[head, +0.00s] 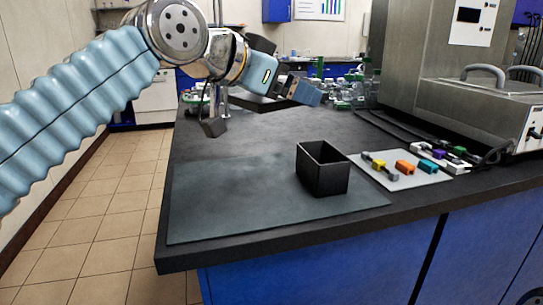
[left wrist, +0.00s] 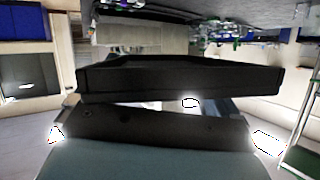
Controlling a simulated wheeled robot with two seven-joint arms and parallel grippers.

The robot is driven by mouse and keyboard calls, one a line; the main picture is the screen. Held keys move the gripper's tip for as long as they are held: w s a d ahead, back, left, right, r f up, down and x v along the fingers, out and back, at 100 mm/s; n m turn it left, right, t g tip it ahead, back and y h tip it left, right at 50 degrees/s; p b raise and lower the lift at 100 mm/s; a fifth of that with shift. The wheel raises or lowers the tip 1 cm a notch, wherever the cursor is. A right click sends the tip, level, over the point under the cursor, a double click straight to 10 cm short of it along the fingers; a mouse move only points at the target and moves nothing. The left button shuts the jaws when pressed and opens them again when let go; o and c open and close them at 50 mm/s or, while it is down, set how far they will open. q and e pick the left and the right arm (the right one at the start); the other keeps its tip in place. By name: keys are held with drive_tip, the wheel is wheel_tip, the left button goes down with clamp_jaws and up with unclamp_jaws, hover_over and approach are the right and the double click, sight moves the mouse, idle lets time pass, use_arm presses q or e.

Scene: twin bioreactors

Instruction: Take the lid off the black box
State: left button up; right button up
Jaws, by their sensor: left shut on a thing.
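The black box (head: 322,172) stands upright on the dark mat. Its top is open and I see into its empty-looking inside. My left gripper (head: 292,88) is up in the air to the left of the box and farther back, above the table. It is shut on the black lid (head: 258,102), a flat dark piece partly hidden by my wrist. In the left wrist view the lid (left wrist: 180,80) spans most of the picture as a wide black slab with a raised rim. My right gripper is in neither view.
The dark mat (head: 235,205) is bare left of the box. A white sheet (head: 400,180) with several coloured connectors lies right of the box. Glassware (head: 350,90) crowds the table's back, and a large metal machine (head: 420,50) stands at the right.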

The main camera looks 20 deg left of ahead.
use_arm(q)
drive_tip(key=w+a+f, duration=0.2)
drive_tip(key=w+f, duration=0.3)
drive_tip(key=f, duration=0.1)
drive_tip(key=w+a+f+b, duration=0.1)
drive_tip(key=w+a+f, duration=0.2)
drive_tip(key=w+f, duration=0.3)
drive_tip(key=shift+a+f, duration=0.2)
drive_tip(key=shift+a, duration=0.05)
drive_tip(key=shift+w, duration=0.1)
drive_tip(key=shift+f+b, duration=0.6)
drive_tip(key=shift+b, duration=0.2)
drive_tip(key=o, duration=0.7)
